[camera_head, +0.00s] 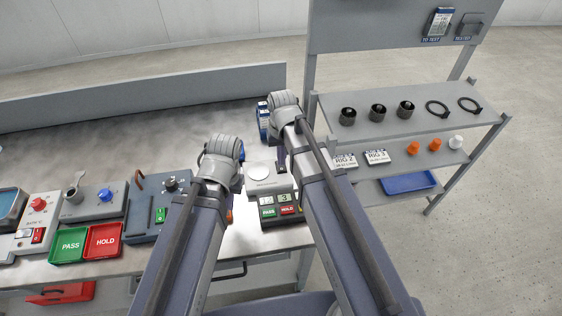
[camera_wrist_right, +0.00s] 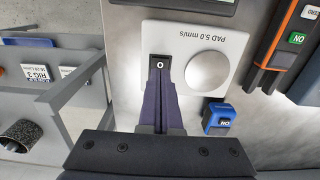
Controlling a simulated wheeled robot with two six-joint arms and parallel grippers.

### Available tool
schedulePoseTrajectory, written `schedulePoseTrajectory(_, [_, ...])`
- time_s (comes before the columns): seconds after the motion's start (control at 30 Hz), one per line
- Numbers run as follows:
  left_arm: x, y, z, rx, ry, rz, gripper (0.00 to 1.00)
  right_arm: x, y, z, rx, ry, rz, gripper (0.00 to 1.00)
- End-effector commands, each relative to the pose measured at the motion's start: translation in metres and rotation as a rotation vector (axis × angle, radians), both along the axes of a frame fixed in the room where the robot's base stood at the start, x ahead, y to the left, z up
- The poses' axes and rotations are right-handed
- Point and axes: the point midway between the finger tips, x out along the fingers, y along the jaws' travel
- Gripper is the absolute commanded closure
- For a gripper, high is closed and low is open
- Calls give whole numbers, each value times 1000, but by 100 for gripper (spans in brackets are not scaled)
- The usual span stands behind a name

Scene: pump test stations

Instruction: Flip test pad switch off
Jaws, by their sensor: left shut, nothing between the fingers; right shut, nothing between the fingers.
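The test pad (camera_wrist_right: 190,40) is a light plate marked "PAD 5.0 mm/s" with a round pale disc (camera_wrist_right: 207,72); in the head view the pad (camera_head: 262,187) sits on the bench between my arms. Its small dark switch (camera_wrist_right: 159,62) shows a white "O" mark. My right gripper (camera_wrist_right: 159,84) is shut and empty, its fingertips right at the switch's near edge; I cannot tell whether they touch it. In the head view, the right gripper (camera_head: 281,160) is at the pad's far right. My left gripper (camera_head: 238,182) is shut, partly hidden, left of the pad.
A display box with PASS and HOLD buttons (camera_head: 281,207) adjoins the pad. A blue device (camera_wrist_right: 218,118) and an orange-edged dark device (camera_wrist_right: 280,45) are close by. Green (camera_head: 68,245) and red (camera_head: 104,240) trays stand at left. A grey shelf rack (camera_head: 440,122) stands at right.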

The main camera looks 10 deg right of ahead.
Motion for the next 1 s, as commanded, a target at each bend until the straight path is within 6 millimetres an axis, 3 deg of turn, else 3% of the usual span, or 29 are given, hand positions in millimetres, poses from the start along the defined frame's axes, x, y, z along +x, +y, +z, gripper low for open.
schedulePoseTrajectory(0.53, [0,0,46,0,0,0,100,0,0,46,0,0,0,100])
schedulePoseTrajectory(0.87, [0,0,47,0,0,0,100,0,0,47,0,0,0,100])
schedulePoseTrajectory(0.93, [0,0,47,0,0,0,100,-6,3,47,-3,2,11,100])
schedulePoseTrajectory(1.0, [0,0,47,0,0,0,100,-26,13,48,-14,8,54,100])
